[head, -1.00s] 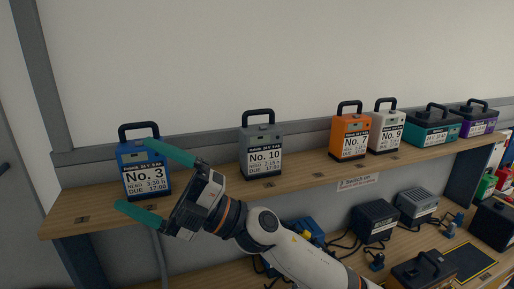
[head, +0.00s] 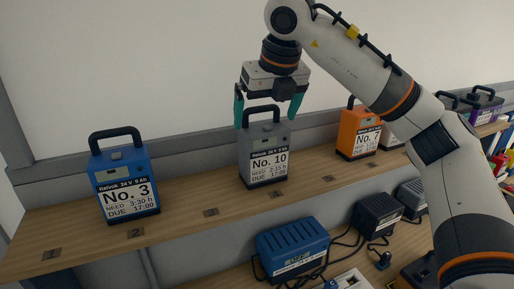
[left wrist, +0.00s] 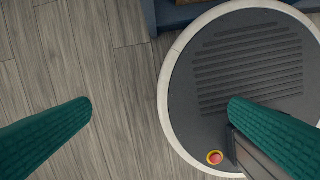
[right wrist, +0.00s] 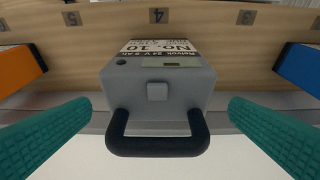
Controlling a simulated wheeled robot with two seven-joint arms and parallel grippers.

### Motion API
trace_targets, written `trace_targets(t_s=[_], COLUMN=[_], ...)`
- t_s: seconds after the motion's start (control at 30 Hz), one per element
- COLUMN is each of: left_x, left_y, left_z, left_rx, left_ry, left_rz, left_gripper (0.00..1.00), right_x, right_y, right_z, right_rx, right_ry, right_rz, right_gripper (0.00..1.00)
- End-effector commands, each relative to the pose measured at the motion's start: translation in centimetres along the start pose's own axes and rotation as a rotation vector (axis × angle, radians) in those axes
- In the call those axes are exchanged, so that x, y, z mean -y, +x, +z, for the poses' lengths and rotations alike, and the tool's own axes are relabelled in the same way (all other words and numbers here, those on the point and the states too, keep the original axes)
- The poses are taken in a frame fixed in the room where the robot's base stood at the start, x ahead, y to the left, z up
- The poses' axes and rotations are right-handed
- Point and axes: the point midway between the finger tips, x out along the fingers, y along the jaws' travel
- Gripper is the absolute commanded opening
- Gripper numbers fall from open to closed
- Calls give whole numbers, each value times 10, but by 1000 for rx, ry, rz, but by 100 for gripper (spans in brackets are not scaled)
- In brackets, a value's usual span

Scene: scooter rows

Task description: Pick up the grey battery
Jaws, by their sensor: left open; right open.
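The grey battery (head: 264,152), labelled No. 10 with a black handle, stands upright on the wooden shelf. It also shows in the right wrist view (right wrist: 160,80), with its handle between the fingers. My right gripper (head: 268,106) points down from above, open, with one teal finger on each side of the handle. A gap shows between each finger and the handle in the right wrist view (right wrist: 158,130). My left gripper (left wrist: 160,108) is open and empty, seen only in the left wrist view, over the floor and a round grey base.
On the same shelf (head: 180,228), a blue battery (head: 124,182) stands to the left and an orange battery (head: 357,134) to the right. A blue charger box (head: 292,248) and a dark one (head: 378,214) sit below with cables. The shelf between the batteries is clear.

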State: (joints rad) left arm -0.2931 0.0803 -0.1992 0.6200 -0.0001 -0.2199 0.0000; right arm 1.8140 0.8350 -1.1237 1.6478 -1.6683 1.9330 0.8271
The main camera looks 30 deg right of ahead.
Motion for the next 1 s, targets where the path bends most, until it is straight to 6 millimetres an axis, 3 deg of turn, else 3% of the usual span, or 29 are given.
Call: trace_targets(t_s=[0.13, 0.4, 0.53, 0.7, 0.97, 1.0], left_x=[0, 3, 2, 0, 0, 0], left_y=[-12, -23, -38, -43, -42, -42], left_z=[4, -15, -10, 1, 3, 2], left_rx=[4, -23, -19, -4, -1, -1], left_ry=[0, 1, 2, 2, 1, 1], left_rz=[0, -5, -4, -2, -2, -2], left_gripper=[100, 100, 100, 100, 100, 100], right_x=[0, 0, -1, 0, 0, 0], right_y=[22, 44, 62, 85, 90, 90], right_z=[-1, 0, 1, 2, 2, 2], right_rx=[1, 2, 3, 0, -2, -2], right_ry=[-1, -3, -3, -3, -3, -3], right_rz=[-1, -2, -3, -5, -5, -5], right_gripper=[100, 100, 100, 100, 100, 95])
